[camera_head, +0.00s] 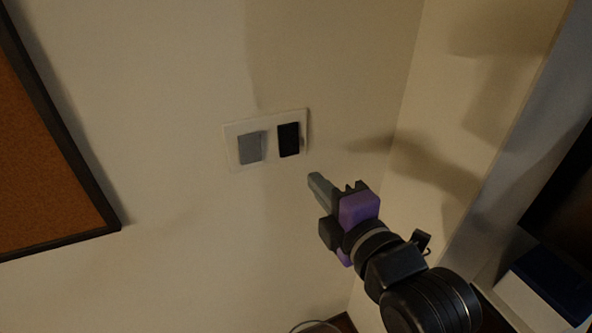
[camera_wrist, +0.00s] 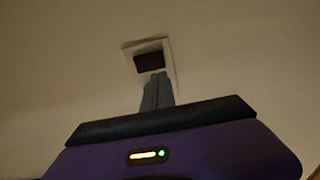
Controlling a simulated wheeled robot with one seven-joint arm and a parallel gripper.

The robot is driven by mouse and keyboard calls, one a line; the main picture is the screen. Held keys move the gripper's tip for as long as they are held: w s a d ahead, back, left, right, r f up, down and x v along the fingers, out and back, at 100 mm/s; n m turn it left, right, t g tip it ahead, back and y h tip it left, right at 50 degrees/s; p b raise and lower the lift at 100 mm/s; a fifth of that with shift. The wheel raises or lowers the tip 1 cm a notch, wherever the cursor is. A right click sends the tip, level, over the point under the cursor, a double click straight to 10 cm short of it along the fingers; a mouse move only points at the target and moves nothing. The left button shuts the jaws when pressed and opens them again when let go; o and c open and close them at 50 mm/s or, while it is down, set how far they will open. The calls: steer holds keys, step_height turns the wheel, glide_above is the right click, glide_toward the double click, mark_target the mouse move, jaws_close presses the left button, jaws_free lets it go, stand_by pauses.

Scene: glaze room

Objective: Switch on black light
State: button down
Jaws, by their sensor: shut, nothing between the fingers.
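A white wall plate (camera_head: 266,127) carries two rocker switches, a grey one (camera_head: 250,147) on the left and a black one (camera_head: 288,139) on the right. My gripper (camera_head: 314,178) is shut and empty, its grey fingers below and right of the black switch. In the wrist view the finger tips (camera_wrist: 158,77) point at the plate (camera_wrist: 171,60), just below the black switch (camera_wrist: 149,61). The grey switch is not seen in the wrist view, perhaps hidden by the fingers. I cannot tell whether the tips touch the plate.
A cork board (camera_head: 45,160) with a dark frame hangs on the wall at the left. A wall corner is to the right of the plate. A dark blue thing (camera_head: 555,285) sits on a white surface at the lower right. The wall around the plate is clear.

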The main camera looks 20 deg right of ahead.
mark_target(290, 153)
steer(key=w, duration=0.6)
steer(key=w+f+b, duration=0.1)
steer(key=w, duration=0.2)
steer(key=shift+w, duration=0.25)
steer(key=shift+w+f, duration=0.1)
steer(key=shift+w, duration=0.25)
steer(key=shift+w+f, duration=0.1)
steer(key=shift+w, duration=0.2)
steer(key=shift+s, duration=0.1)
